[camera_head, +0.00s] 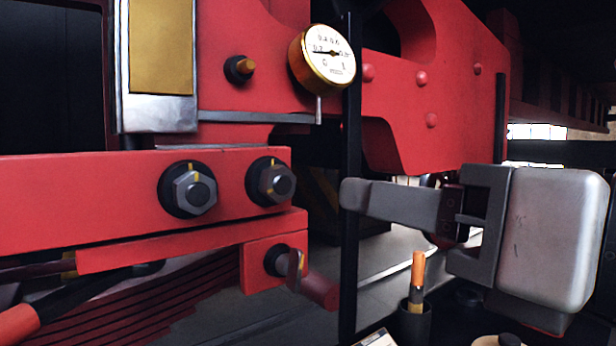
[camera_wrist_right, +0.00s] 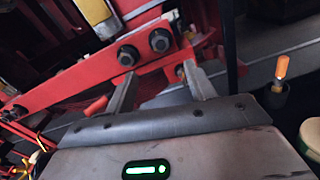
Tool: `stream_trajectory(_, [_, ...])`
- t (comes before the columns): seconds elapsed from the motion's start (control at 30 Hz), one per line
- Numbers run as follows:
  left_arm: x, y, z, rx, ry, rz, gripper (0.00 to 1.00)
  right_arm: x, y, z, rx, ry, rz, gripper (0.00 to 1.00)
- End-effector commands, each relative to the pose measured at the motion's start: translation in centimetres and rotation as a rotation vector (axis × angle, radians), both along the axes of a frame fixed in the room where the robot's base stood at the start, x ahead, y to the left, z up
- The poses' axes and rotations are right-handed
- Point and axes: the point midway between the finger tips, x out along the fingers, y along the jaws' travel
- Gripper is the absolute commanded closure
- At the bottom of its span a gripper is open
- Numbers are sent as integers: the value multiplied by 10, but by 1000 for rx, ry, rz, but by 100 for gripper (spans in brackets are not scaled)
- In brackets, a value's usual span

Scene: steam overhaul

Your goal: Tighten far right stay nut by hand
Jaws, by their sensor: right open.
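Two dark hex nuts sit side by side on the red horizontal bar (camera_head: 90,192): a left nut (camera_head: 194,192) and a right nut (camera_head: 276,183), both with yellow marks. They also show in the right wrist view as a left nut (camera_wrist_right: 127,55) and a right nut (camera_wrist_right: 159,40). A smaller dark fastener (camera_head: 277,261) is on the lower red bracket. My right gripper (camera_head: 349,196) is to the right of the nuts, apart from them. In the right wrist view its two fingers (camera_wrist_right: 160,76) are spread with nothing between them. My left gripper is not in view.
A brass-rimmed gauge (camera_head: 324,58) is above the right nut. A black vertical post (camera_head: 350,120) stands between nuts and gripper body in the picture. An orange-handled item (camera_head: 417,270) stands in a dark cup (camera_head: 412,325). A red-handled tool (camera_head: 18,322) is at lower left.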

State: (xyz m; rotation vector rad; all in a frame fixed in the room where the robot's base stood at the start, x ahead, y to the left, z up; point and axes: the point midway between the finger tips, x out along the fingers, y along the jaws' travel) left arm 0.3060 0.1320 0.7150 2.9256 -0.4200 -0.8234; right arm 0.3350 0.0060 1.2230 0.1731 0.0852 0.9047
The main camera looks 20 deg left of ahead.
Motion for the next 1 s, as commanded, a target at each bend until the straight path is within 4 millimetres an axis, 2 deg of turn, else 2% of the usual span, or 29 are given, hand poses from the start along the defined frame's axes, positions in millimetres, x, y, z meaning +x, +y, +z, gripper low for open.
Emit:
stream_trajectory(0.03, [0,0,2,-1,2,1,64,5,9,1,-1,4,4,45])
stream_trajectory(0.1, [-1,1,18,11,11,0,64,10,10,8,-2,9,-2,45])
stream_trajectory(0.17, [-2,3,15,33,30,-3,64,14,12,8,-3,11,-3,45])
stream_trajectory(0.53, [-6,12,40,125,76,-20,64,21,29,9,4,11,4,45])
stream_trajectory(0.73, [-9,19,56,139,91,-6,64,36,49,8,3,11,3,45])
stream_trajectory(0.8, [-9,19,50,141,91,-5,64,46,61,2,5,5,2,45])
stream_trajectory(1.0, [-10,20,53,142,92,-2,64,69,91,1,4,4,3,45])
